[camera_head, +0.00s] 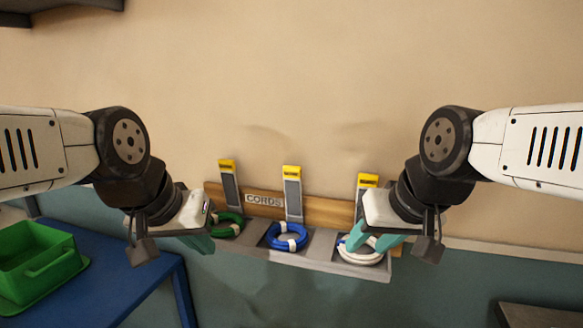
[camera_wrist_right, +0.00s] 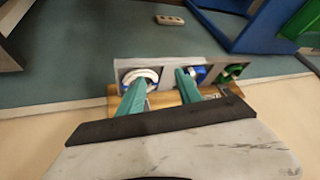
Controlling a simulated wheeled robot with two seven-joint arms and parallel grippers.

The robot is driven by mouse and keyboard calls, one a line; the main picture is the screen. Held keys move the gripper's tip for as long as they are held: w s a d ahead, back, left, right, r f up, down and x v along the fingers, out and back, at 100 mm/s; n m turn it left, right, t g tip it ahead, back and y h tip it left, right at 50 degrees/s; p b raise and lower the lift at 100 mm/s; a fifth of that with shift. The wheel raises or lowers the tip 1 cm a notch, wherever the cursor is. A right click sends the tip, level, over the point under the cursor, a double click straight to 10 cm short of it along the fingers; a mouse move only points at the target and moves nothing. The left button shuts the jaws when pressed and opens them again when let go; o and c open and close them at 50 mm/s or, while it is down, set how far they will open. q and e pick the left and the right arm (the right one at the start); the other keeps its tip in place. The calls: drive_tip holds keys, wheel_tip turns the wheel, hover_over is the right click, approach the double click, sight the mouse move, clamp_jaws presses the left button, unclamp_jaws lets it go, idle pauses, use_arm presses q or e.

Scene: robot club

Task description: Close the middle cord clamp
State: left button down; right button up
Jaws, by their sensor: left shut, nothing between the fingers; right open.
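The middle cord clamp (camera_head: 293,198) is a grey lever with a yellow tip, standing raised against the wall behind the blue cord coil (camera_head: 287,237). The blue coil lies on the middle section of a grey shelf and also shows partly in the right wrist view (camera_wrist_right: 198,72). My left gripper (camera_head: 203,243) is shut and empty, beside the green coil at the shelf's left end. My right gripper (camera_head: 373,242) is open, its teal fingers in front of the white coil (camera_head: 362,257), right of the middle clamp. I cannot tell whether they touch that coil.
The left clamp (camera_head: 229,184) and right clamp (camera_head: 366,187) also stand raised; my right gripper hides part of the right one. The green coil (camera_head: 229,224) lies at left. A wooden board carries a "CORDS" label (camera_head: 264,199). A green bin (camera_head: 38,262) stands on a blue table (camera_head: 125,275).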

idle(0.4)
drive_tip(key=shift+w, duration=0.1)
drive_tip(key=c, duration=0.3)
drive_tip(key=shift+w+a+r, duration=0.25)
drive_tip(key=shift+w+r, duration=0.9)
clamp_jaws()
drive_tip(key=m+h, duration=0.4)
approach(289, 156)
drive_tip(key=s, duration=0.3)
drive_tip(key=shift+g, duration=0.3)
drive_tip(key=x, duration=0.8)
drive_tip(key=shift+w+d+f, duration=0.1)
drive_tip(key=shift+w+f, duration=0.1)
drive_tip(key=shift+w, duration=0.1)
